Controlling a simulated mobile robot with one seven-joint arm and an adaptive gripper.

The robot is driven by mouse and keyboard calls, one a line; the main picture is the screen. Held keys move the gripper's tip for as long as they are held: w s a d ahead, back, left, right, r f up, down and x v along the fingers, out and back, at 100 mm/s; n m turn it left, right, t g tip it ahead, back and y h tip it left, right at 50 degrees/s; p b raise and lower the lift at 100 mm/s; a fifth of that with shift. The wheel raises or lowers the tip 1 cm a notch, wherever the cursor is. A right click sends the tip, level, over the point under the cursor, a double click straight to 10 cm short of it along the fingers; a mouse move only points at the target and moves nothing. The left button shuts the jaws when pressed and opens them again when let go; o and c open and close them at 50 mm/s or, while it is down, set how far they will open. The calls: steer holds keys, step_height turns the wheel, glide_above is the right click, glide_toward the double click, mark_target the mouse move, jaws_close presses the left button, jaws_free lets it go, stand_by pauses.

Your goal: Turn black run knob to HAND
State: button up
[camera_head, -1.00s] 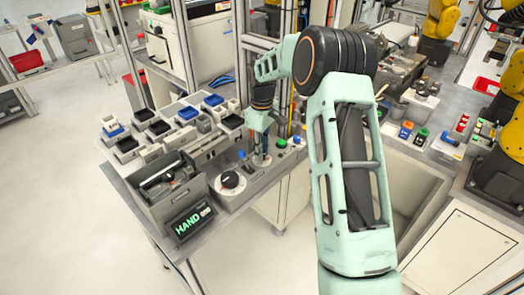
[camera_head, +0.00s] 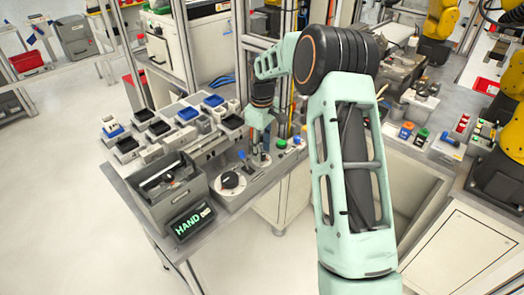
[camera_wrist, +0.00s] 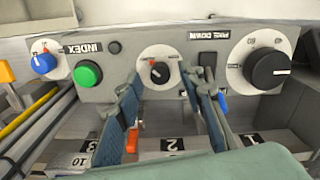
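The control panel (camera_head: 250,178) carries a large black knob (camera_head: 229,180) on a white dial and a smaller black knob with a red pointer on a white dial. In the wrist view the small knob (camera_wrist: 158,72) is between my two fingers, and the large black knob (camera_wrist: 270,70) is at the right. I cannot read a run label on either. My gripper (camera_wrist: 160,80) is open, with one finger on each side of the small knob; contact is not clear. In the head view my gripper (camera_head: 259,150) is over the small dial. A display (camera_head: 193,221) reads HAND in green.
The wrist view shows a blue knob (camera_wrist: 43,64) and a green button (camera_wrist: 87,74) left of the small knob, and a dark button (camera_wrist: 207,60) right of it. A grey box (camera_head: 168,190) stands left of the panel. Trays with blue and black parts lie behind.

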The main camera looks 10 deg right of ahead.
step_height(320, 180, up, 11)
stand_by(0.3)
steer(key=shift+r, duration=0.1)
